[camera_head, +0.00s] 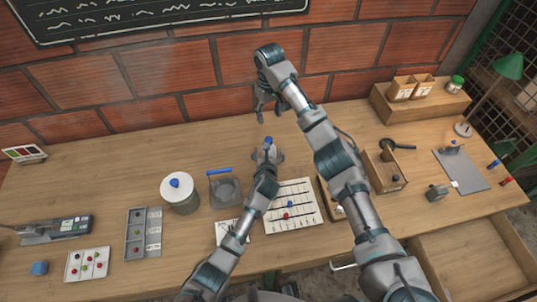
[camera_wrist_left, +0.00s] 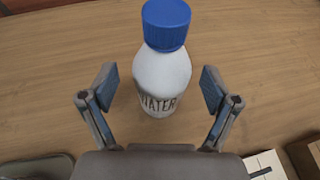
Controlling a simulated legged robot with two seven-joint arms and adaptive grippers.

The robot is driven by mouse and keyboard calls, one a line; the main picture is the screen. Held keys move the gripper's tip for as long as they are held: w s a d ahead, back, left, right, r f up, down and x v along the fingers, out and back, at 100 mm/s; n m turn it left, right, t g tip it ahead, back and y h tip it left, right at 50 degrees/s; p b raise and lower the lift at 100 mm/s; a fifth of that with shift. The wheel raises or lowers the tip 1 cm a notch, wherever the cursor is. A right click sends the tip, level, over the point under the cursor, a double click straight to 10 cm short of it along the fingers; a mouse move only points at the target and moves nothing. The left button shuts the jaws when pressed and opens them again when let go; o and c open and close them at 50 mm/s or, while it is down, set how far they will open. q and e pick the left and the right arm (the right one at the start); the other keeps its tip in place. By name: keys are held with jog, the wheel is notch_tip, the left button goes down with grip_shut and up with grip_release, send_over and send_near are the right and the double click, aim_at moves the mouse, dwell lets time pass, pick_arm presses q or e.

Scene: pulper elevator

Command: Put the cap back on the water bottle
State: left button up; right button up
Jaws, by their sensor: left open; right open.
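The water bottle (camera_wrist_left: 160,80) is white with dark lettering and stands upright on the table. The blue cap (camera_wrist_left: 166,24) sits on top of its neck; I cannot tell how tightly. In the head view the cap (camera_head: 268,140) shows above my left gripper (camera_head: 267,156), which hides much of the bottle. In the left wrist view my left gripper (camera_wrist_left: 159,88) is open, with a finger on each side of the bottle and gaps between. My right gripper (camera_head: 267,108) is open and empty, farther back than the bottle and above the table's rear edge.
A bead board (camera_head: 296,216) lies between my arms. A wooden box (camera_head: 388,180) is to the right. The table behind the jars is clear.

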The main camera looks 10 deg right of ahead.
pick_arm(q)
jog(key=v, duration=1.2)
jog(key=shift+d, duration=0.1)
